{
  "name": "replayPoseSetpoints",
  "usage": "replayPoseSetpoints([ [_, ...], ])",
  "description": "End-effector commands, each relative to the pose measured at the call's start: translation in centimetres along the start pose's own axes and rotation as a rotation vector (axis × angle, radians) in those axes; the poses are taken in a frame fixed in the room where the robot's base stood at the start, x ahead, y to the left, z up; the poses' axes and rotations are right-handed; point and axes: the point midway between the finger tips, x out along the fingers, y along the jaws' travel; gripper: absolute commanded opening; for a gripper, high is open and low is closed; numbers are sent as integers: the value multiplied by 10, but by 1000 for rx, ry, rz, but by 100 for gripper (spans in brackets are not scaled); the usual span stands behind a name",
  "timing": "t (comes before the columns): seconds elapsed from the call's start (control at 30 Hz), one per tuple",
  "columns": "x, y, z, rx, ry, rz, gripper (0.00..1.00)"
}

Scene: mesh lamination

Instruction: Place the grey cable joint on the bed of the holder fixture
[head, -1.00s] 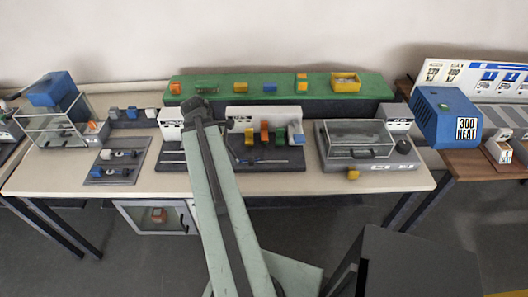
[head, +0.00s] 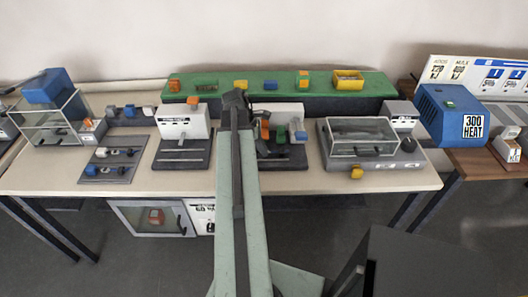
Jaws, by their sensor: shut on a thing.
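My gripper (head: 237,101) is at the far end of my arm, over the middle of the bench, in front of the green shelf. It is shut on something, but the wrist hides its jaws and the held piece. The grey cable joint cannot be made out apart from my gripper. Behind and right of the gripper is a fixture with a white back block (head: 290,109), a dark base and coloured parts, partly covered by my arm. Left of it stands another white-blocked fixture (head: 183,122) with a grey slotted base. I cannot tell for certain which is the holder fixture.
The green shelf (head: 215,83) at the back carries small blocks and a yellow bin (head: 347,80). A glass-sided blue machine (head: 45,86) stands at left. The front bench strip is clear.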

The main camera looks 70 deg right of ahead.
Motion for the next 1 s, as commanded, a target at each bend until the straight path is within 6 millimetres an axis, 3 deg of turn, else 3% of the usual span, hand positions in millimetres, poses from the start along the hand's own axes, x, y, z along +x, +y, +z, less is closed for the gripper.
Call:
replayPoseSetpoints([
  [0.3,3,0,-2,0,0,0,0],
  [0.33,2,0,-1,0,0,0,16],
  [0.37,1,0,-1,-1,0,0,19],
  [0.73,-2,0,0,-1,0,1,19],
  [0.87,-16,0,2,-2,0,1,19],
  [1.0,-43,0,3,-3,0,2,19],
])
